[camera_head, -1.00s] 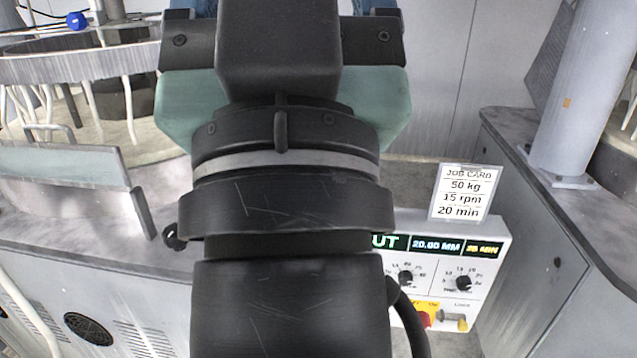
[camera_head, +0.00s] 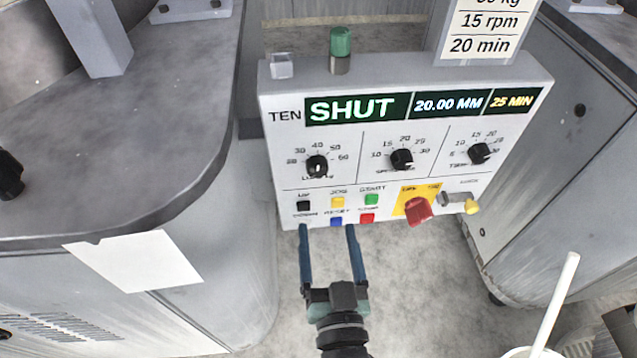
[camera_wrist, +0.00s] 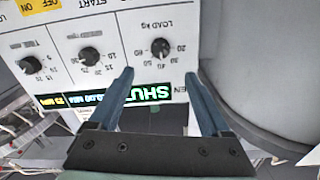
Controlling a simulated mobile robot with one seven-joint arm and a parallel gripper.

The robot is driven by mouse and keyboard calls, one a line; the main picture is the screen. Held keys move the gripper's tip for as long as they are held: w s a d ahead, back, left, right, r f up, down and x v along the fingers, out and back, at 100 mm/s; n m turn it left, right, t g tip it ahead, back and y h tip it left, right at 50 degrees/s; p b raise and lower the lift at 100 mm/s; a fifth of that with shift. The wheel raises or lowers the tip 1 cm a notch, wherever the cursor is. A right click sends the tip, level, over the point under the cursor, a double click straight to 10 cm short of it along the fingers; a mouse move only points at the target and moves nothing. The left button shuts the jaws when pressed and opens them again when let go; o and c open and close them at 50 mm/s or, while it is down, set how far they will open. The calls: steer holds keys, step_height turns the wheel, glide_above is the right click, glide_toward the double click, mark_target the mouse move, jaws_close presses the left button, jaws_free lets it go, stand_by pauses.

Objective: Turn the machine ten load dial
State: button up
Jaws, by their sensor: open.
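The machine ten control panel (camera_head: 385,175) has a display reading TEN, SHUT, 20.00 MM and 25 MIN. Its load dial (camera_head: 317,166) is the leftmost of three black knobs, with a scale marked 20 to 60 around it. In the wrist view the load dial (camera_wrist: 160,48) appears upside down, ahead of and between the fingers. My gripper (camera_head: 328,232) is open and empty, its two blue fingers below the panel's lower left buttons in the head view. The wrist view shows the open fingers (camera_wrist: 160,88) too. They appear apart from the dial.
The speed dial (camera_head: 402,159) and time dial (camera_head: 479,153) sit right of the load dial. Below are coloured buttons, a red switch (camera_head: 418,209) on yellow and a yellow-tipped lock (camera_head: 460,203). A job card (camera_head: 485,30) stands above. Grey machine housings flank the panel.

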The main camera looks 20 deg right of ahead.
mark_target(319, 172)
steer(key=b+x, duration=0.2)
steer(key=x, duration=1)
steer(key=shift+w+d, duration=0.1)
steer(key=shift+w, duration=0.3)
jaws_close()
steer(key=shift+m, duration=0.4)
steer(key=m+p, duration=0.1)
steer(key=m, duration=0.1)
steer(key=shift+m, duration=0.4)
steer(key=shift+f+m+p, duration=0.1)
steer(key=shift+m+p, duration=0.45)
steer(key=shift+m, duration=1.55)
